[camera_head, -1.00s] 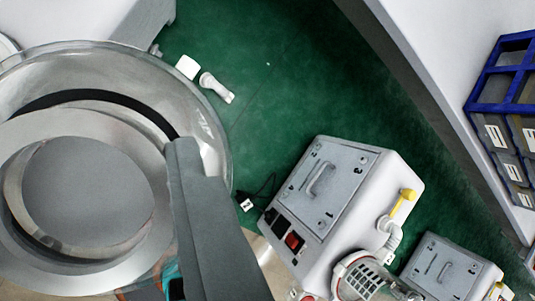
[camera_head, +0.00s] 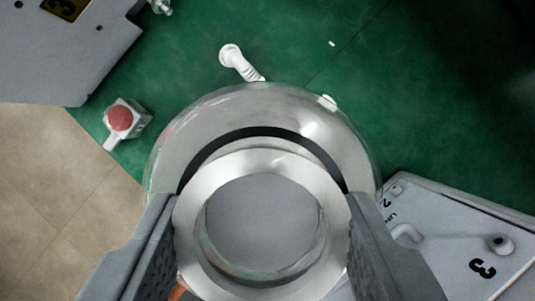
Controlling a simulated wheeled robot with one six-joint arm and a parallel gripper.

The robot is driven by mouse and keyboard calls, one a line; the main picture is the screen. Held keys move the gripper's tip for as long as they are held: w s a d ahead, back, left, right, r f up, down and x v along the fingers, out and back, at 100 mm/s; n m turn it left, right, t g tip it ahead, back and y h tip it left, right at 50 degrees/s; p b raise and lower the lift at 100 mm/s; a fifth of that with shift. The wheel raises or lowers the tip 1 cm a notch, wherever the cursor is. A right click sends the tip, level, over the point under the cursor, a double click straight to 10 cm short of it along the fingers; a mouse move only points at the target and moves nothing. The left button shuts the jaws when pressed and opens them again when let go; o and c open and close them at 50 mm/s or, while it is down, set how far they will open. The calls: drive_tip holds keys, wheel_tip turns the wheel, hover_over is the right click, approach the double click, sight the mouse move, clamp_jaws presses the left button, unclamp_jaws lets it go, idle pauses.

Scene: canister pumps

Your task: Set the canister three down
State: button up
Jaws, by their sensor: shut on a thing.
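The canister (camera_head: 262,103) is a clear, rounded vessel with a dark band and a broad metal ring at the end facing me. It fills the lower middle of the view. My gripper (camera_head: 262,215) is shut on it, with one grey jaw on each side of the metal ring. No number shows on the canister. Its far end is hidden, so I cannot tell whether it touches anything below.
A light grey pump top (camera_head: 460,235) marked 3 lies close at right. A grey housing (camera_head: 60,55) with a yellow label is at upper left. A red button box (camera_head: 122,120) and a white pipe fitting (camera_head: 238,62) lie on the green surface (camera_head: 300,45), which is mostly clear.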

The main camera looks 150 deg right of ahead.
drive_tip(key=s+f, duration=0.1)
drive_tip(key=f, duration=0.9)
drive_tip(key=s+f, duration=0.1)
drive_tip(key=f, duration=0.4)
drive_tip(key=shift+s+d+f, duration=0.25)
drive_tip(key=shift+s+d, duration=0.1)
drive_tip(key=shift+d, duration=0.05)
drive_tip(key=shift+f, duration=2.55)
drive_tip(key=o, duration=1.4)
drive_tip(key=v, duration=1.2)
drive_tip(key=shift+w+r, duration=0.1)
drive_tip(key=shift+r, duration=0.15)
